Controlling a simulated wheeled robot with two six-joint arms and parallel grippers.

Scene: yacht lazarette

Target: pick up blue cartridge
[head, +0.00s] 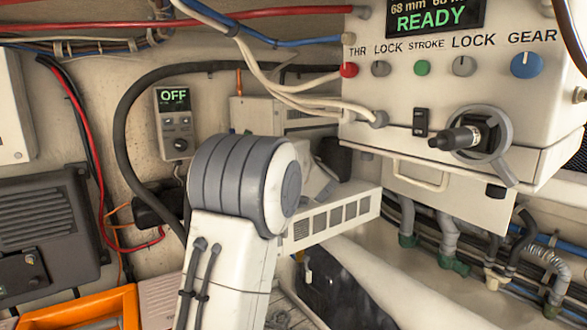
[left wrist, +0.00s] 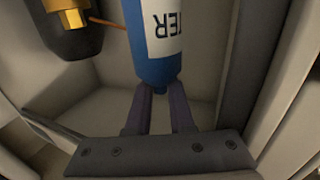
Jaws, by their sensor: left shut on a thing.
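The blue cartridge (left wrist: 152,55) shows in the left wrist view, with a white label whose dark letters appear upside down. Its top runs out of the frame. My left gripper (left wrist: 162,92) is shut on the narrow lower end of the cartridge. In the head view my left arm fills the middle, and neither its gripper nor the cartridge can be made out there. My right gripper is in neither view.
A dark cylinder with a brass fitting (left wrist: 72,16) stands close left of the cartridge, and pale walls surround it. In the head view a control box (head: 455,95) reading READY, a small OFF panel (head: 176,122), cables and an orange case (head: 75,308) crowd the space.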

